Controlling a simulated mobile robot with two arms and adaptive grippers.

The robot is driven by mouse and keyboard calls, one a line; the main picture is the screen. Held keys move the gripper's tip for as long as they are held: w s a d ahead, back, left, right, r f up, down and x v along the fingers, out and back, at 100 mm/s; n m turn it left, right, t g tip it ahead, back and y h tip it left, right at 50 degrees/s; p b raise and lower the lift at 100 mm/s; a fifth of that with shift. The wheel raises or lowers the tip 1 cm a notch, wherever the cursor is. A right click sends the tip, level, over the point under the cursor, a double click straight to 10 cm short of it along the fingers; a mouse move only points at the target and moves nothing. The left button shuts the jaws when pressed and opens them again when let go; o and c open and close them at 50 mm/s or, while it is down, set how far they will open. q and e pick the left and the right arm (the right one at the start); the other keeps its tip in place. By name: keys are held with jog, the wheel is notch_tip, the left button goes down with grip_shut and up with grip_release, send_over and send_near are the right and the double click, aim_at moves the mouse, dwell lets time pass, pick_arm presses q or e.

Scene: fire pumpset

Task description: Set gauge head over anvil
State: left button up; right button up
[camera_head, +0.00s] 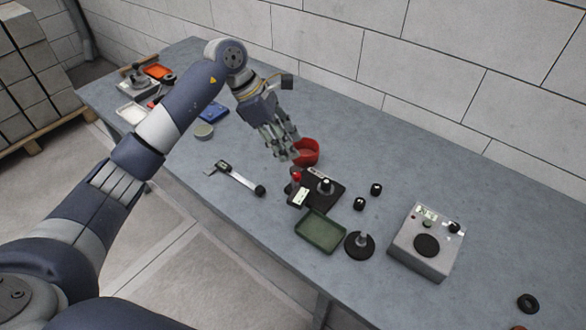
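My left gripper (288,153) reaches down over the middle of the table, its fingertips just above a small red-topped part (296,177). I cannot tell whether its fingers are open or shut, or whether they touch that part. The red-topped part is at the left edge of a black gauge base (329,199), and a pale label or dial shows below it. A short silver post (325,184), perhaps the anvil, stands on the base. Which part is the gauge head is not clear at this size. My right gripper is not in view.
A red bowl (309,150) stands close behind the gripper. A green tray (320,232), black round stand (359,246), two small black cylinders (367,197) and grey instrument box (427,242) lie nearby. A caliper-like tool (236,178) lies left.

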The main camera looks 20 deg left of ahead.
aim_at(296, 174)
pick_arm(q)
jog(key=shift+y, duration=0.5)
jog(key=f+p, duration=0.1)
jog(key=f, duration=0.1)
jog(key=f+p, duration=0.1)
jog(key=f, duration=0.2)
jog(key=d+f+p, duration=0.1)
jog(key=f, duration=0.2)
jog(key=shift+w+f, duration=0.25)
jog(key=shift+w+d+f, duration=0.1)
jog(key=shift+d+f, duration=0.15)
jog(key=shift+f, duration=0.4)
grip_shut()
